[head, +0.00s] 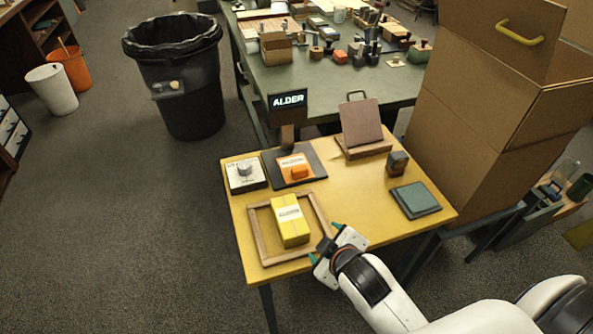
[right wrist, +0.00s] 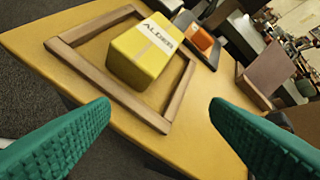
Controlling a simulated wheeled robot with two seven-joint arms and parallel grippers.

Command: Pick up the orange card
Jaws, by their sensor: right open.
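The orange card (head: 284,162) lies on a dark mat (head: 312,158) near the back left of the yellow table. In the right wrist view an orange piece (right wrist: 201,38) shows beyond the yellow block; I cannot tell card from block there. My right gripper (head: 325,243) is open and empty at the table's front edge, to the front right of the card and apart from it. Its green fingers frame the lower right wrist view (right wrist: 160,110). My left gripper is not in view.
An ALDER sign (head: 289,100) rises behind the mat. A white box (head: 245,176), tilted board (head: 361,122), dark block (head: 397,163) and green pad (head: 415,199) stand around.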

